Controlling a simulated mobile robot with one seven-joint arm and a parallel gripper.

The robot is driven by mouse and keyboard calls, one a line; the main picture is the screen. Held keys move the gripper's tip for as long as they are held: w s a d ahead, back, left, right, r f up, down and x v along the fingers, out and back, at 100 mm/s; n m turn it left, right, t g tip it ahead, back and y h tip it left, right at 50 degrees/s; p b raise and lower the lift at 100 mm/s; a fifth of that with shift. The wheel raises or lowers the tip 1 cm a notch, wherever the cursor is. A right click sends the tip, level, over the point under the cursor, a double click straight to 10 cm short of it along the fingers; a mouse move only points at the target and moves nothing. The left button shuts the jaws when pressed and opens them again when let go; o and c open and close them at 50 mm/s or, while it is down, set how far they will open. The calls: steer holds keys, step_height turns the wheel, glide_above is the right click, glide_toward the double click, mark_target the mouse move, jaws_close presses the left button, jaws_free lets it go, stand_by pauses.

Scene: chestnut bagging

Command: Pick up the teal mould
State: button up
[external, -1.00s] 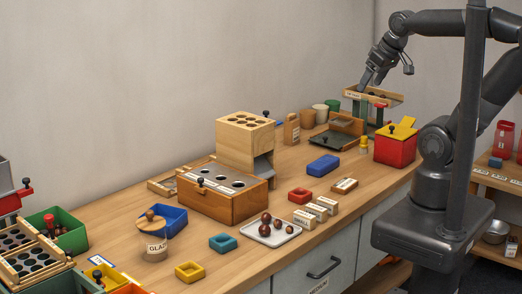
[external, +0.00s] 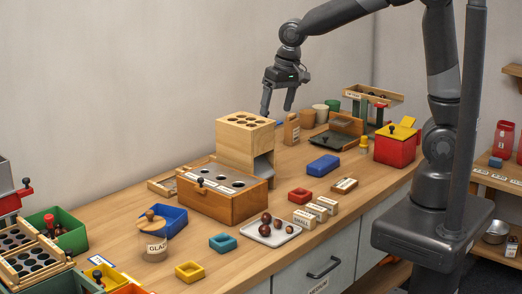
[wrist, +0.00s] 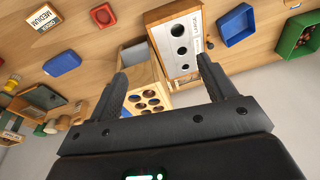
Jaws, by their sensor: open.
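The teal mould (external: 223,243) is a small square ring lying on the bench in the external view, left of the white tray and behind the yellow mould. My gripper (external: 278,112) is open and empty, high above the back of the bench, just right of the tall wooden block with holes. It is well behind the teal mould and above it. In the wrist view my gripper (wrist: 162,82) has its fingers apart, with the wooden block beyond them. I cannot make out the teal mould in the wrist view.
A red mould (external: 300,196) and a yellow mould (external: 190,271) lie on the bench. A white tray (external: 291,236) with several chestnuts is right of the teal mould. The wooden box with a holed top (external: 247,203) and the glaze jar (external: 153,247) stand nearby.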

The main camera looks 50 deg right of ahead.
steer(key=w+a+f+g, duration=0.1)
steer(key=w+a+f, duration=0.1)
steer(key=a+f, duration=0.9)
steer(key=g+h, duration=0.1)
glide_above(222, 238)
step_height(222, 238, down, 9)
steer(key=shift+m, duration=0.3)
step_height(222, 238, down, 11)
steer(key=shift+s+r, duration=0.1)
steer(key=shift+r, duration=0.1)
steer(key=shift+c, duration=0.5)
steer(key=c, duration=1)
